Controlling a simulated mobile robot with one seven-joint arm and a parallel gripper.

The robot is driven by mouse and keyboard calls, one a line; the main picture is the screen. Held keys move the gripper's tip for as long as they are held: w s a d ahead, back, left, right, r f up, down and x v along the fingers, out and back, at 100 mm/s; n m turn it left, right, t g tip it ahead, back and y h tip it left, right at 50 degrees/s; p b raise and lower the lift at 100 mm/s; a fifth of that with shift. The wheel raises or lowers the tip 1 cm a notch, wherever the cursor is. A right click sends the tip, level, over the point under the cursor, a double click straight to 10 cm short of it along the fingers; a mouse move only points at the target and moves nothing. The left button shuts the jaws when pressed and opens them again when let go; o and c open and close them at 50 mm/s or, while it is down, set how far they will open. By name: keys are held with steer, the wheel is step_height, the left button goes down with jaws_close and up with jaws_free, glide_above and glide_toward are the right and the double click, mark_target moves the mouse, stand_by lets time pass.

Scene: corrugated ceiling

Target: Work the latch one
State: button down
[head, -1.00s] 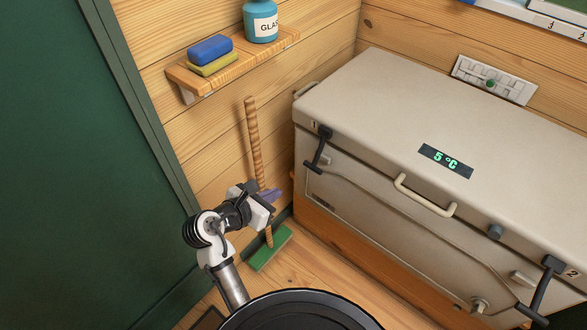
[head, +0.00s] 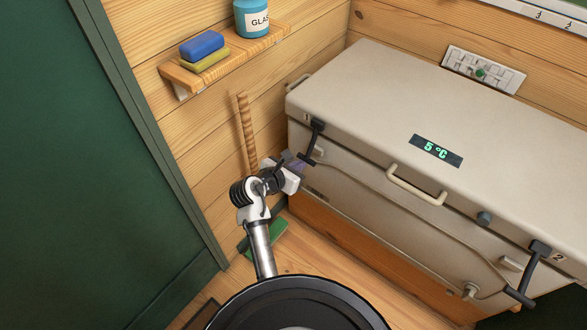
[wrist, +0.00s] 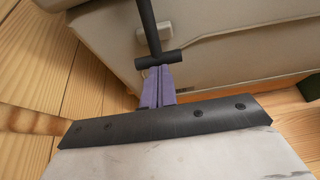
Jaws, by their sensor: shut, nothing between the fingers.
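Latch one is a black T-shaped handle (head: 315,138) at the left end of the cream chest's front (head: 360,185). It hangs down from the lid's edge. In the wrist view its stem and crossbar (wrist: 158,59) stand just ahead of my fingers. My gripper (head: 300,160) has purple fingers, pressed together with nothing between them. In the wrist view the fingertips (wrist: 157,70) end right at the crossbar's lower side. I cannot tell whether they touch it. A small cream catch block (wrist: 154,32) sits behind the stem.
A second black latch (head: 530,272), marked 2, is at the chest's right end. A cream lid handle (head: 417,190) juts out between them. A wooden broom stick (head: 246,130) leans close to my arm. A shelf (head: 222,62) holds sponges and a jar. A green wall stands left.

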steer(key=shift+w+d+f+t+h, duration=0.45)
steer(key=shift+w+f+t, duration=0.1)
steer(key=shift+t, duration=0.15)
steer(key=shift+r+p, duration=0.2)
steer(key=shift+p, duration=0.25)
steer(key=shift+r+p, duration=0.7)
steer(key=shift+p, duration=0.3)
steer(key=shift+s+a+f, duration=0.1)
steer(key=shift+f, duration=0.05)
